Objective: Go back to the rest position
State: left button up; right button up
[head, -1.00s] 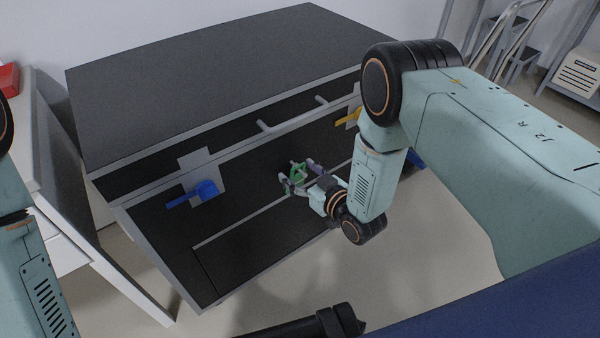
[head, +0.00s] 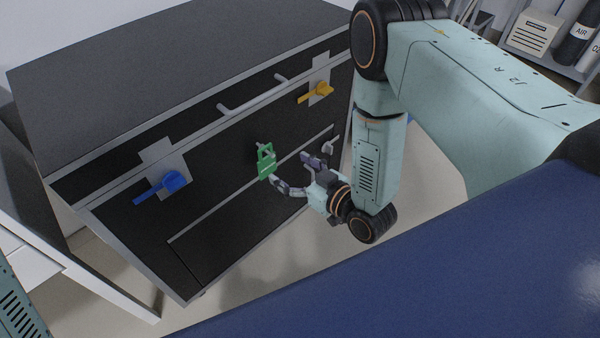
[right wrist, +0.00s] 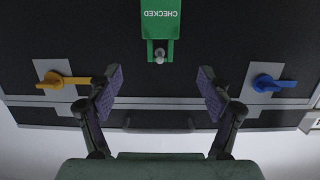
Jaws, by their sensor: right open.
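My right gripper (head: 292,175) is open and empty in front of the dark cabinet front (head: 222,213). Its two padded fingers also show spread apart in the right wrist view (right wrist: 160,90). A green tag (head: 266,163) hangs on a small peg on the cabinet front, just beyond the fingers and apart from them. In the right wrist view the tag (right wrist: 161,18) reads "CHECKED" upside down, with the peg tip through its open end. My left gripper is not in view; only part of my left arm shows at the lower left edge.
A blue handle (head: 165,186) and a yellow handle (head: 316,93) sit on grey plates on the cabinet. A grey rail (head: 252,95) runs along its upper front. A white table (head: 60,270) stands at the left. Shelving with a cream box (head: 533,32) and cylinders is at the upper right.

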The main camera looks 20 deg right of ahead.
aim_at(269, 152)
jog(key=shift+v, duration=1.35)
jog(key=shift+w, duration=0.1)
jog(key=x, duration=1.2)
jog(key=shift+s+d+r+p, duration=0.15)
jog(key=shift+s+r+p, duration=0.15)
jog(key=shift+s+r, duration=0.05)
jog(key=shift+f, duration=0.1)
